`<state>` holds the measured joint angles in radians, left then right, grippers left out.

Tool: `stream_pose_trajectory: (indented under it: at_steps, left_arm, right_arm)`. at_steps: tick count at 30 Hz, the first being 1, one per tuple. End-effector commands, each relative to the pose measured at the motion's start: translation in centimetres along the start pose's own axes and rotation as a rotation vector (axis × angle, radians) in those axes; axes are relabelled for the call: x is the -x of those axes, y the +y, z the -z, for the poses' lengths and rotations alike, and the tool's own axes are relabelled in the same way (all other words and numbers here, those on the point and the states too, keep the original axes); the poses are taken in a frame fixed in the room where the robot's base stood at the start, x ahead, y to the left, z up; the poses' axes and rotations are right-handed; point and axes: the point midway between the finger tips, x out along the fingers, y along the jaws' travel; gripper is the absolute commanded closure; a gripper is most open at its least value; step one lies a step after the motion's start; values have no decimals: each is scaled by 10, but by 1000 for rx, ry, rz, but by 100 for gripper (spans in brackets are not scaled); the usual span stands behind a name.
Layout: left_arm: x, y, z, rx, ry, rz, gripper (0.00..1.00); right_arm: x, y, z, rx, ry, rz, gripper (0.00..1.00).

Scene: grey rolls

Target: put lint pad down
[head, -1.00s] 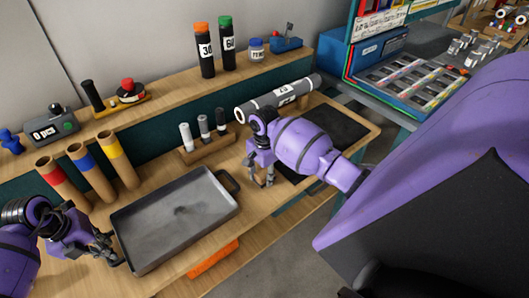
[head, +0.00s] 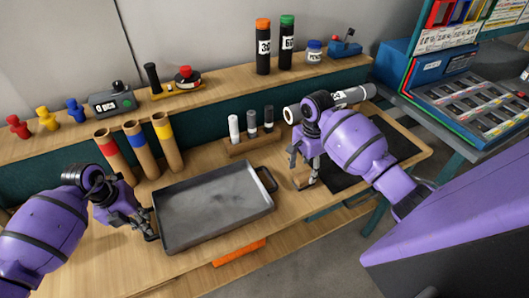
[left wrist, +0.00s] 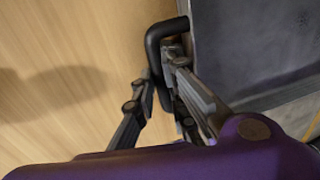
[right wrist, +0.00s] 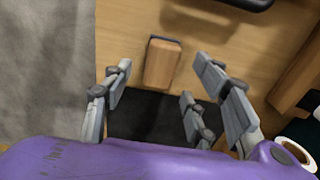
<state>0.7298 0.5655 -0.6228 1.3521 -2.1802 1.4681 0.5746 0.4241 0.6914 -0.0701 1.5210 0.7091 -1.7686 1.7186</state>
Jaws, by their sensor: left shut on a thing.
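The lint pad, a small wooden block with a dark edge (right wrist: 163,64), lies on the bench beside the dark mat in the right wrist view. My right gripper (right wrist: 160,100) is open above it, with its fingers spread apart to either side and clear of the block. My left gripper (head: 150,236) is shut on the black handle (left wrist: 152,45) of the grey tray (head: 212,208) at the tray's left side.
The dark mat (head: 400,148) lies to the right. A grey roll (head: 352,96) lies behind my right arm. A wooden rack (head: 252,143) holds small rolls behind the tray. Several cardboard tubes (head: 140,152) stand at the left. An orange thing (head: 238,252) shows below the bench's front edge.

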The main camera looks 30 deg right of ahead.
Motion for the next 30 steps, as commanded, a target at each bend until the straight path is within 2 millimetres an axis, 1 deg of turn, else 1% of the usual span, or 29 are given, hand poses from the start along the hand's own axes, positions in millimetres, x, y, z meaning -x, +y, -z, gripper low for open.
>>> stream_pose_trajectory:
  at_steps: [1,3,6,9,14,24,25,27,30]
  left_arm:
    - [-1,0,0,0,1,0,100]
    - [-1,0,0,0,1,0,100]
    - [0,0,0,0,1,0,100]
    - [0,0,0,0,1,0,100]
    - [0,0,0,0,1,0,100]
    - [0,0,0,0,1,0,100]
    - [0,0,0,0,1,0,100]
    - [0,0,0,0,1,0,100]
    - [0,0,0,0,1,0,100]
  right_arm:
    - [12,-1,0,1,1,5,47]
    - [27,-1,0,0,1,4,47]
    - [44,-1,0,0,1,4,47]
    - [56,-1,0,0,0,3,47]
    - [64,0,0,0,1,1,47]
    - [65,-1,0,-1,1,2,47]
    - [65,-1,0,-1,1,2,44]
    - [66,-1,3,-2,6,3,35]
    - [70,1,12,8,35,-6,23]
